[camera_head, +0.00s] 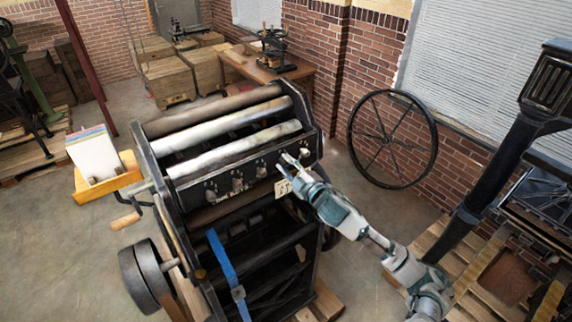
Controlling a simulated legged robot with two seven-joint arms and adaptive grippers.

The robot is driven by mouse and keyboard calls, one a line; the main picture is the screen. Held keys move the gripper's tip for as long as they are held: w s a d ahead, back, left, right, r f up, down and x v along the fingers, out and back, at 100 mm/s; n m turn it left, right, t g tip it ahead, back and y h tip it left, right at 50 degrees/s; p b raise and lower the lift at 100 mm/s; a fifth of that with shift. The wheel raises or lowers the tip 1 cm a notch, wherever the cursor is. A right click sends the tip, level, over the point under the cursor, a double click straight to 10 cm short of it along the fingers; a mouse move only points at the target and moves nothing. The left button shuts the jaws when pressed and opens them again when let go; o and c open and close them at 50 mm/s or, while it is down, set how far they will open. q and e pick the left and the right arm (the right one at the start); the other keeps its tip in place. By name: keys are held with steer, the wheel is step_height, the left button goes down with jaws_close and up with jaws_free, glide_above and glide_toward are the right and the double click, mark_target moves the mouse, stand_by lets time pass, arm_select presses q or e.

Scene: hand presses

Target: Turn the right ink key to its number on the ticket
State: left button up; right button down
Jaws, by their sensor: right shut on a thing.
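The press (310,135) stands in the middle, with a row of small ink keys along its dark front bar, below the pale rollers. The left part of the row shows, with one key (237,181) near the middle of the bar. My right gripper (288,163) reaches in from the lower right and is shut at the right end of the row, on the right ink key. Its fingers mostly hide that key, so its setting cannot be read. The pale ticket (283,188) hangs just below the gripper; its number is too small to read. My left gripper is out of view.
A wooden feed tray (105,187) with a paper stack (94,155) sticks out at the press's left, above a crank handle (125,222) and a flywheel (144,275). A blue strap (223,262) hangs in front. A large spoked wheel (392,139) leans on the brick wall.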

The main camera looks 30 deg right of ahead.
steer(key=shift+f, duration=0.4)
steer(key=c, duration=1.2)
jaws_free()
steer(key=shift+o, duration=1.2)
steer(key=shift+d+r, duration=0.1)
steer(key=shift+d, duration=0.15)
steer(key=s+d, duration=0.1)
steer(key=s, duration=1)
steer(key=shift+s+f, duration=0.35)
steer(key=shift+s, duration=0.05)
steer(key=shift+d+m, duration=0.15)
steer(key=shift+m, duration=0.15)
